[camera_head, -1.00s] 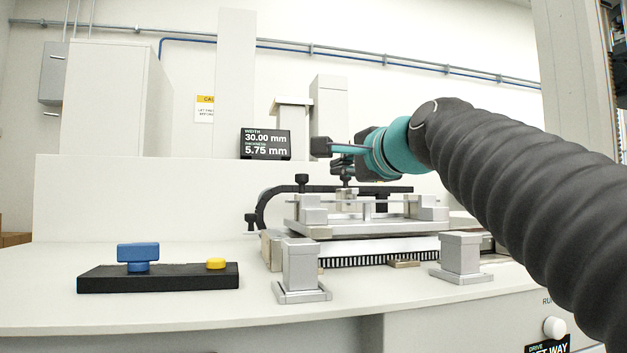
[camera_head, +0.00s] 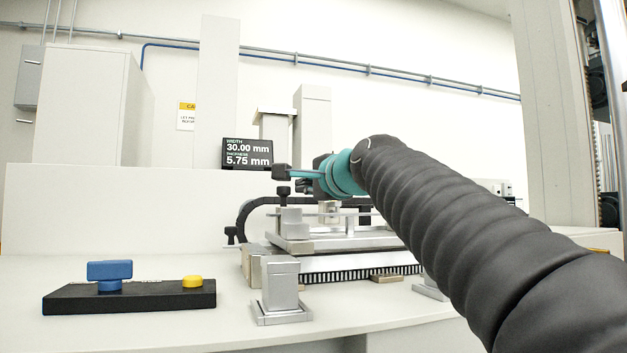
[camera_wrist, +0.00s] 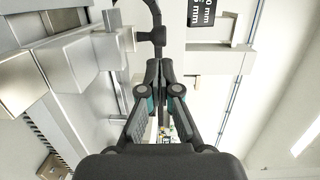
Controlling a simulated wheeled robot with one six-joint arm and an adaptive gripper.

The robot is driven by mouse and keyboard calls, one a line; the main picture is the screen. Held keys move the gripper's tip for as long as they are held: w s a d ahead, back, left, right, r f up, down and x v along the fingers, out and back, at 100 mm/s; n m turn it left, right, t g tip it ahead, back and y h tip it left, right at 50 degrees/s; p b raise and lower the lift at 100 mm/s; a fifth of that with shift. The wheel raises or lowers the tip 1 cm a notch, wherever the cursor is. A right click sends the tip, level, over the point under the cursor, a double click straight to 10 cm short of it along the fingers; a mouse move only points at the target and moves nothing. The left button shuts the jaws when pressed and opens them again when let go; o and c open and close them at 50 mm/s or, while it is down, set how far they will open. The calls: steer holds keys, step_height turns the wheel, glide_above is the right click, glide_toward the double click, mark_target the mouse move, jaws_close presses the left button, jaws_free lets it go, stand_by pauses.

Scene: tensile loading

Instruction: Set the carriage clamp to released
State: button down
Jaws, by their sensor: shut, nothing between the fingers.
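The carriage (camera_head: 330,240) is a silver stage on a toothed rail in the middle of the bench. A black knob on a short stem (camera_head: 283,190) stands at its left end; a black knob also shows just beyond my fingertips in the wrist view (camera_wrist: 158,36). A second, lower black knob (camera_head: 230,234) sits further left. I cannot tell which knob is the carriage clamp, or its setting. My gripper (camera_head: 282,172) is shut and empty, just above the upper knob in the head view. Its fingers meet in the wrist view (camera_wrist: 158,66); contact with the knob cannot be told.
A black base (camera_head: 150,297) with a blue handle (camera_head: 110,270) and yellow button (camera_head: 193,281) lies at front left. A silver post (camera_head: 281,290) stands before the rail. A display (camera_head: 247,153) stands behind. A black cable chain (camera_head: 248,212) curves beside the carriage.

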mark_target(289, 189)
steer(key=p+x, duration=0.1)
steer(key=x, duration=0.5)
steer(key=shift+w+a, duration=0.2)
steer(key=shift+w, duration=0.15)
steer(key=p+x, duration=0.1)
steer(key=x, duration=0.1)
steer(key=p+x, duration=0.1)
steer(key=shift+w+d+r+p, duration=0.15)
steer(key=shift+w+d+p, duration=0.05)
steer(key=shift+w+p, duration=0.1)
steer(key=shift+s+d, duration=0.1)
steer(key=shift+s, duration=0.05)
steer(key=b+v, duration=0.3)
steer(key=v, duration=1)
steer(key=shift+s+d, duration=0.15)
steer(key=shift+s, duration=0.25)
